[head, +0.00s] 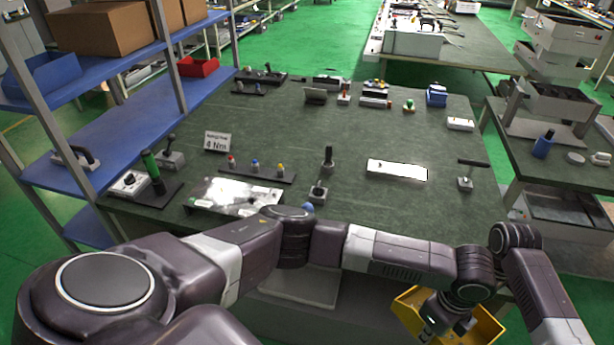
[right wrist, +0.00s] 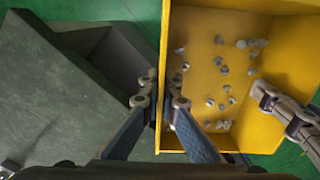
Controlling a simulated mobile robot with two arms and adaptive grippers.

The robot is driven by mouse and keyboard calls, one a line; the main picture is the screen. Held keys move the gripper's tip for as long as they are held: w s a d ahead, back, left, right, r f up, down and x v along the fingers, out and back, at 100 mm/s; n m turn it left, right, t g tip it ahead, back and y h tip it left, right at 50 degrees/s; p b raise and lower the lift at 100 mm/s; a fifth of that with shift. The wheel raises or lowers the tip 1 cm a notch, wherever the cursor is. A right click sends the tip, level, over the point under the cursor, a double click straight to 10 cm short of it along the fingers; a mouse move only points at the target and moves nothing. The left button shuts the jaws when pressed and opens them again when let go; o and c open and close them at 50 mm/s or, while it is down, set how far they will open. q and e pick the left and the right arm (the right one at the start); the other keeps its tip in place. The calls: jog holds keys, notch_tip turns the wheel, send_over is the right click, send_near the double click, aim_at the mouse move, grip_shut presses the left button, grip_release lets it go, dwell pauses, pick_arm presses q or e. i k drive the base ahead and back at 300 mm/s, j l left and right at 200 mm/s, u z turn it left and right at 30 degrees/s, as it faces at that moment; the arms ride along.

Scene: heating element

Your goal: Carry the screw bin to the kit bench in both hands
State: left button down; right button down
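The yellow screw bin (head: 487,331) is at the bottom right of the head view, in front of the near bench and over the green floor. In the right wrist view the bin (right wrist: 290,50) is open-topped, with several small grey screws on its bottom. My right gripper (right wrist: 162,92) has its fingers on either side of the bin's left wall, close against it. My left gripper (head: 447,318) is at the bin in the head view; in the right wrist view it (right wrist: 285,108) grips across the opposite wall. Its outer finger is partly hidden. No label shows which bench is the kit bench.
The near dark green bench (head: 335,125) carries tools, a white plate (head: 397,170), a "4 Nm" sign (head: 217,142) and small parts. A blue shelf rack (head: 110,125) stands left. A side bench (head: 535,150) with stacked bins stands right. Green floor shows between them.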

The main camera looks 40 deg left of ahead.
aim_at(432, 240)
jog(key=i+j, duration=0.3)
jog(key=i, duration=0.15)
jog(key=i+j, duration=0.35)
jog(key=i, duration=0.05)
